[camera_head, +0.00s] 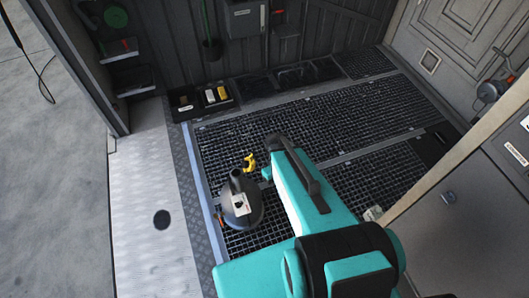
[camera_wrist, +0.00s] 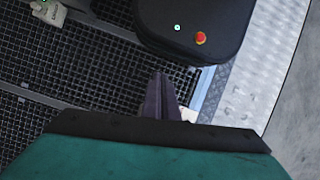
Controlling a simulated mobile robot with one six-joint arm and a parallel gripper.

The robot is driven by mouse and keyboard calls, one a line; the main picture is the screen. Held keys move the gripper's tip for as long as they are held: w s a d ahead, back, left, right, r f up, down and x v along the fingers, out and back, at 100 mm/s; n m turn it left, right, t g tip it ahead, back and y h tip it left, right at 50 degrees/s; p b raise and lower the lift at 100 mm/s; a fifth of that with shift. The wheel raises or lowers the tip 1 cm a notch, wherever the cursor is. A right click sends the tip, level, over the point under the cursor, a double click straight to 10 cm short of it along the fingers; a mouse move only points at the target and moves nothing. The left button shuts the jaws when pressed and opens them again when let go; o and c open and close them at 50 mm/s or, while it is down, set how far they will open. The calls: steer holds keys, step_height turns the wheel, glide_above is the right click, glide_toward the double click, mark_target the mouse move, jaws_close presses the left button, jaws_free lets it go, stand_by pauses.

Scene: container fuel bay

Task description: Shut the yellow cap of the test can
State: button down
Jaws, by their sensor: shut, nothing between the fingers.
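The test can (camera_head: 241,207) is a dark grey, cone-shaped can with a pale label. It stands on the black floor grating, left of my teal arm in the head view. Its yellow cap (camera_head: 249,162) shows just beyond the neck, off the spout and apparently swung open. My gripper (camera_wrist: 160,80) shows in the wrist view as two dark fingers, shut and empty, above the grating. The can and cap do not show in the wrist view. In the head view my fingers are not distinguishable, so their distance from the cap cannot be told.
A dark tray (camera_head: 205,98) with small white and yellow items lies by the back wall. A small pale object (camera_head: 373,213) lies right of my arm; grey cabinets (camera_head: 480,215) stand further right. A metal tread plate (camera_head: 150,220) borders the grating. Grating beyond the can is clear.

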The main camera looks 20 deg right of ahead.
steer(key=s+a+f+m, duration=0.1)
steer(key=s+a+f, duration=0.2)
steer(key=s, duration=0.3)
steer(key=s+a+f+m+g+b, duration=0.1)
steer(key=s+a+f, duration=0.2)
steer(key=s+a, duration=0.2)
steer(key=shift+s+m, duration=0.3)
steer(key=shift+s, duration=0.55)
steer(key=shift+s+f, duration=0.1)
steer(key=shift+f, duration=0.05)
